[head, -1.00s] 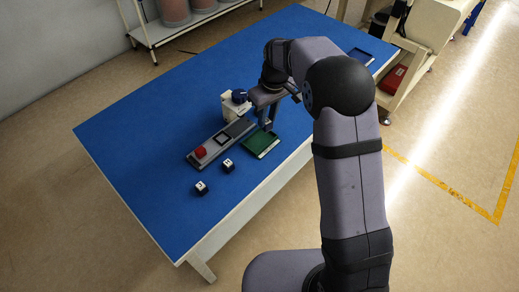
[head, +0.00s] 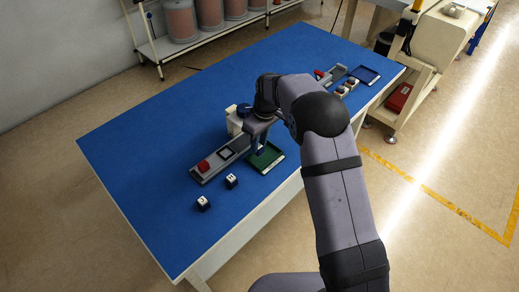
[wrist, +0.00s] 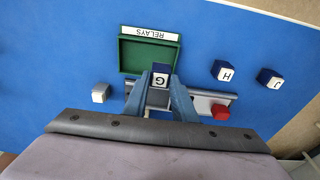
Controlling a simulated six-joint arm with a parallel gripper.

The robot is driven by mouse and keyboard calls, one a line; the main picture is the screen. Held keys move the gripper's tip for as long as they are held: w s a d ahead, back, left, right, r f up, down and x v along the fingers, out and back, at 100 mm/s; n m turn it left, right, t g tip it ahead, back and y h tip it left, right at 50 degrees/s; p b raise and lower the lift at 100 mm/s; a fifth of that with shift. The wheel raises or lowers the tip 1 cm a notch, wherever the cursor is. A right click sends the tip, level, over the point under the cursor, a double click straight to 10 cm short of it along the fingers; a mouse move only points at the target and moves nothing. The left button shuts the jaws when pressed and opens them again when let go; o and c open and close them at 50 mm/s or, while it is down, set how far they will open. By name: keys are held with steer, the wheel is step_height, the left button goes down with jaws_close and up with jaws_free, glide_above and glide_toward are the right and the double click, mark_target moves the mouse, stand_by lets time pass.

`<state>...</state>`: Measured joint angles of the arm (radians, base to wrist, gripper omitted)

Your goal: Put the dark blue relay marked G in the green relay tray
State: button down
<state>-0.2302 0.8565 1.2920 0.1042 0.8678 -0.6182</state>
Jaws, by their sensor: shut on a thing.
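My gripper (wrist: 162,84) is shut on the dark blue relay marked G (wrist: 159,79), its white lettered face toward the wrist camera. In the wrist view the relay overlaps the near edge of the green relay tray (wrist: 130,52), which is labelled RELAYS and looks empty where I can see. In the head view my gripper (head: 258,149) is over the left part of the tray (head: 270,163); the relay is hard to make out there. The exact height above the tray cannot be told.
Relays marked H (wrist: 225,71) and J (wrist: 269,78) stand apart on the blue table. A grey fixture (head: 222,158) with a red button (head: 203,166) lies left of the tray, with a white block (head: 234,124) behind. More small trays and parts (head: 346,86) are farther back.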

mark_target(260, 147)
steer(key=shift+f+p, duration=0.55)
steer(key=shift+f, duration=1.7)
steer(key=shift+f, duration=0.15)
steer(key=c, duration=1.5)
jaws_free()
steer(key=shift+o, duration=0.2)
step_height(260, 147, up, 12)
steer(key=s+d+b, duration=0.1)
steer(key=b, duration=0.1)
steer(key=shift+s+d+b, duration=0.15)
steer(key=shift+b, duration=0.15)
